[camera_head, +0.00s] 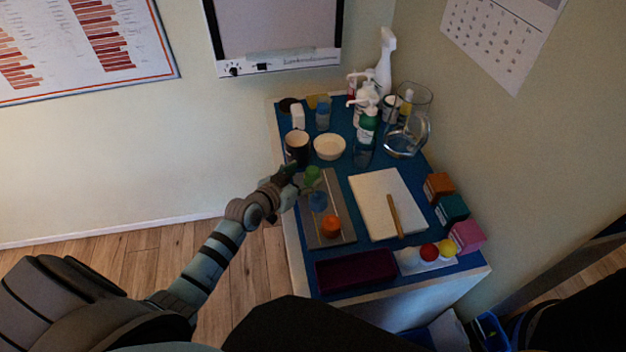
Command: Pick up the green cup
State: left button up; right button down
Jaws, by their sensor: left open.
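A small green cup (312,175) stands on a grey tray (341,208) at the left side of the blue table top. A blue cup (318,200) and an orange cup (331,225) stand in line with it on the same tray, nearer to me. My left gripper (292,178) comes in from the left and is open just left of the green cup. The fingers are dark and small here, so I cannot tell whether they touch the cup. My right gripper is not in view.
A glass jug (406,130) and several bottles crowd the back. A white board (374,207) lies right of the tray; a purple bin (355,269) is at the front.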

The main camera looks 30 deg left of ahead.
aim_at(309, 173)
pick_arm(q)
jog(key=b+x, duration=0.2)
jog(key=x, duration=0.3)
jog(key=shift+f, duration=0.15)
jog(key=shift+w, duration=0.2)
jog(key=shift+s, duration=0.1)
jog(key=c, duration=1.1)
